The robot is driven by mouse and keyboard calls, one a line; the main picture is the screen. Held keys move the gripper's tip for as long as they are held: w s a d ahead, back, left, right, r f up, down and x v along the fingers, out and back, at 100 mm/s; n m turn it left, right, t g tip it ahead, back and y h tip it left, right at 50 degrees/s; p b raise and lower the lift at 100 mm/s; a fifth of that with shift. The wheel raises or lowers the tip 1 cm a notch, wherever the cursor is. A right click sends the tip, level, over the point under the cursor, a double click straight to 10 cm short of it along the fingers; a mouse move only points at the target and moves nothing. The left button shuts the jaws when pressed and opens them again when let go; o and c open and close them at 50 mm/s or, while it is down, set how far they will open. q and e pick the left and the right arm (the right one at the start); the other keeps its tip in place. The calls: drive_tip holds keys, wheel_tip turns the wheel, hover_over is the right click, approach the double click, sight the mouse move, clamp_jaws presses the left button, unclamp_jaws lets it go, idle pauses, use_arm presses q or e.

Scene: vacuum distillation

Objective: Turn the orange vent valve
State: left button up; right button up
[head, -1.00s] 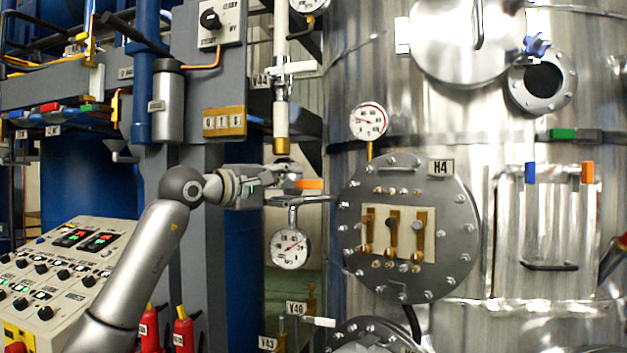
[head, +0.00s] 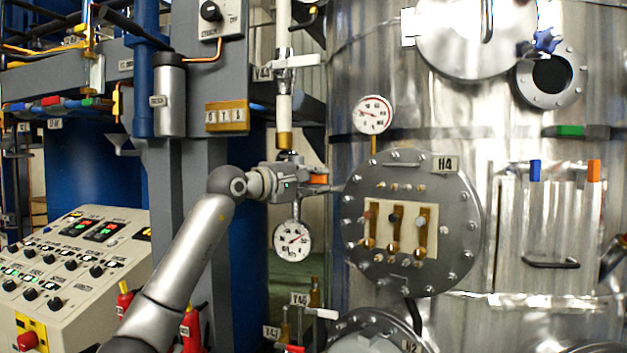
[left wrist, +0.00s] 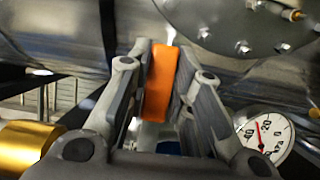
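The orange vent valve handle (head: 319,179) sits on a thin pipe left of the round H4 flange. In the left wrist view the orange handle (left wrist: 162,84) stands between the two finger pads, which lie close along both its sides. My left gripper (head: 318,180) is at the handle with its fingers around it and looks shut on it. In the left wrist view its fingers (left wrist: 165,95) show on both sides of the orange. The valve's stem is mostly hidden by the fingers. My right gripper is not in view.
A dial gauge (head: 293,240) hangs just below the gripper. The H4 flange (head: 464,215) is close on the right, with another gauge (head: 373,115) above it. A vertical pipe with a brass end (head: 284,139) comes down just above. A control console (head: 110,262) stands lower left.

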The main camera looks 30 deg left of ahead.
use_arm(q)
clamp_jaws()
